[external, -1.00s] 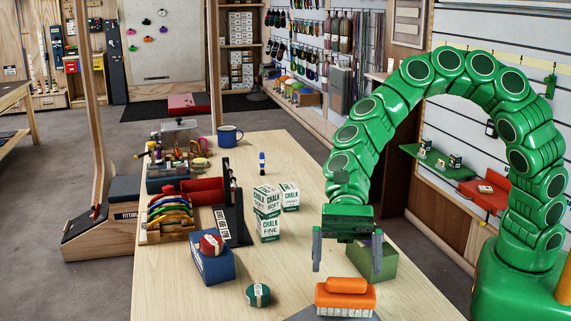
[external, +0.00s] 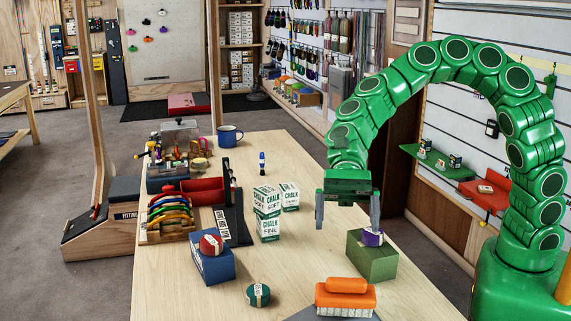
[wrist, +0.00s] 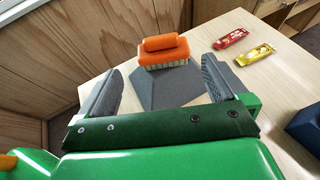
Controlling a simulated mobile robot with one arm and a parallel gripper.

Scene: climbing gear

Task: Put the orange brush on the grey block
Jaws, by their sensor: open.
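The orange brush (external: 346,296), with a rounded handle and pale bristles, sits upright at the near edge of the table in the external view. It rests on the grey block (external: 334,316), which is cut off by the picture's bottom edge. In the wrist view the brush (wrist: 164,48) stands on the far part of the sloped grey block (wrist: 170,90), bristles down. My gripper (external: 347,224) is open and empty, above and apart from the brush. In the wrist view the open fingers (wrist: 160,72) frame the block, with the brush beyond them.
A green box (external: 371,262) with a purple roll (external: 372,237) stands behind the brush. Chalk boxes (external: 267,212), a blue box (external: 211,262) with a red roll, and a green round roll (external: 258,295) stand to the left. Red and yellow packets (wrist: 230,38) lie nearby. The table's middle is clear.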

